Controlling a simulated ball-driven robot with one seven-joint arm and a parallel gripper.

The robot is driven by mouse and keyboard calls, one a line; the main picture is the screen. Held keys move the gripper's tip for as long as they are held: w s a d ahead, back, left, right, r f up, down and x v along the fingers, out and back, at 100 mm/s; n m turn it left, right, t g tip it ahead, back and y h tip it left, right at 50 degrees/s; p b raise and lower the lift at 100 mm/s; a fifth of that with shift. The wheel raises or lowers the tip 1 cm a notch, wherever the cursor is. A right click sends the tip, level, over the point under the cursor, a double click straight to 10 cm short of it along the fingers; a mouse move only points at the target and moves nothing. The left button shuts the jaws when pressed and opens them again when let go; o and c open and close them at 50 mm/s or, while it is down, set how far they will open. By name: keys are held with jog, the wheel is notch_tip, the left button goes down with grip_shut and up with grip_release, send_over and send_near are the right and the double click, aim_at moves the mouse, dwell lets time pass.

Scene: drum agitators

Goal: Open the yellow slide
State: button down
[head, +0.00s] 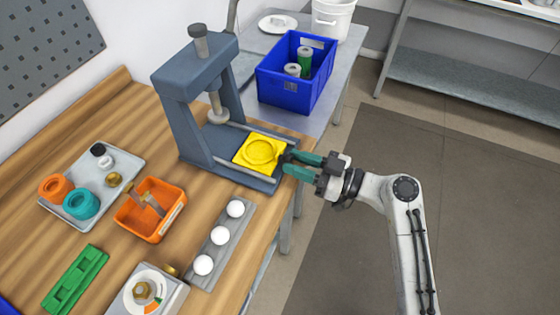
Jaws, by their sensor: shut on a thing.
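The yellow slide (246,160) is a flat plate with a round recess. It lies between the rails on the base of a grey-blue press (190,125), towards the right end of that base and clear of the press's plunger (217,108). My gripper (286,160) reaches in from the right, at the bench edge. Its green fingers are shut at the slide's right edge. The dark fingertips hide the exact place where they grip.
On the wooden bench (130,105) are a grey tray with rings (121,161), an orange bin (170,224), a holder with white balls (219,241), a green block (75,280) and a gauge (122,300). A blue crate (275,88) stands behind. Floor at right is clear.

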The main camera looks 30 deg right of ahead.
jog(key=shift+v, duration=1)
jog(key=c, duration=0.8)
grip_release()
jog(key=b+v, duration=0.2)
jog(key=v, duration=0.8)
jog(key=shift+s+d+b, duration=0.15)
jog(key=shift+s+b, duration=0.15)
jog(key=shift+b, duration=0.05)
